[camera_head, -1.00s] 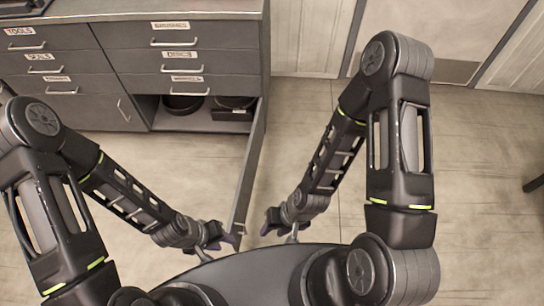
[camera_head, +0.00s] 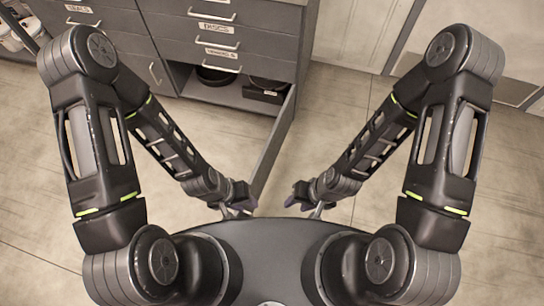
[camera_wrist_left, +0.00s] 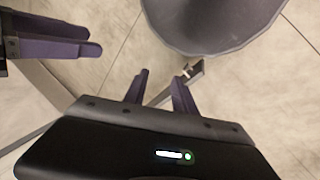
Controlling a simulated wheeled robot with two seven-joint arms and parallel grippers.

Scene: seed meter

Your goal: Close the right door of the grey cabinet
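The grey cabinet (camera_head: 243,62) stands at the top of the head view. Its right door (camera_head: 274,146) is swung wide open, seen nearly edge-on, its free end pointing toward me. The open compartment (camera_head: 222,93) shows behind it. My left gripper (camera_head: 238,203) is open, just left of the door's free end. In the left wrist view its fingers (camera_wrist_left: 162,92) are apart, with the door's end (camera_wrist_left: 193,74) showing beyond and between them; contact cannot be told. My right gripper (camera_head: 303,203) looks open and empty, right of the door; its fingers also show in the left wrist view (camera_wrist_left: 62,38).
Dark round items (camera_head: 216,75) and a dark box (camera_head: 264,92) lie in the compartment. Labelled drawers (camera_head: 205,38) above are shut. A shelf with containers (camera_head: 16,30) is at the upper left. Bare floor (camera_head: 345,115) lies right of the door.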

